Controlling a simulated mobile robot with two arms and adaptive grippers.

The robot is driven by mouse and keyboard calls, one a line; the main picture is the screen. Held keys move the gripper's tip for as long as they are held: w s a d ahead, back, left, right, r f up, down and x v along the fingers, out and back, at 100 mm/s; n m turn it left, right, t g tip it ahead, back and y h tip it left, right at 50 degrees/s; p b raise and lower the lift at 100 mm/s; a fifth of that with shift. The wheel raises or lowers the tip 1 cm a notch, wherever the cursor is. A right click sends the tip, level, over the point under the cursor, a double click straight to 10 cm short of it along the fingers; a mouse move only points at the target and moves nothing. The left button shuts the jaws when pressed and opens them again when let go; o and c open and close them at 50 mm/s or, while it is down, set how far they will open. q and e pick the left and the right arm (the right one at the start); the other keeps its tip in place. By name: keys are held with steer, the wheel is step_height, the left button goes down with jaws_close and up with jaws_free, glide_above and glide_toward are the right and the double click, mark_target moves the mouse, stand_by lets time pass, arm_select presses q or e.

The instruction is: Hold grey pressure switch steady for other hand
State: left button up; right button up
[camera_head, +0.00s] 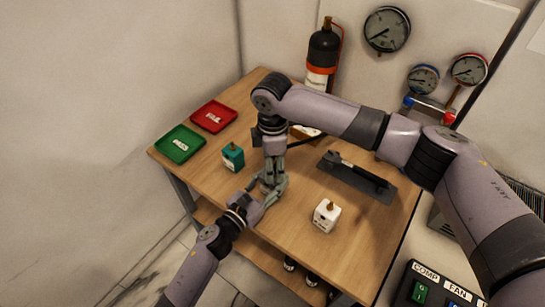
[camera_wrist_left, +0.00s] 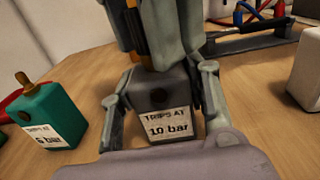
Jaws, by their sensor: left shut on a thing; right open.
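The grey pressure switch (camera_wrist_left: 158,92), labelled "TRIPS AT 10 bar", stands upright on the wooden table in the left wrist view. My left gripper (camera_wrist_left: 162,108) is shut on it, one finger on each side. My right gripper (camera_wrist_left: 150,50) points down over its top from above, with its fingers apart around a brass-coloured part. Whether they touch that part I cannot tell. In the head view my left gripper (camera_head: 258,203) and my right gripper (camera_head: 272,186) meet near the table's front edge and hide most of the switch.
A teal switch (camera_head: 233,158) stands to the left and a white switch (camera_head: 326,217) to the right. Green (camera_head: 180,145) and red (camera_head: 213,117) trays lie at the far left. A black tool on a dark stand (camera_head: 382,196) lies behind right. A black cylinder (camera_head: 323,50) stands at the back.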

steer(key=shift+c, duration=0.2)
jaws_close()
stand_by(0.8)
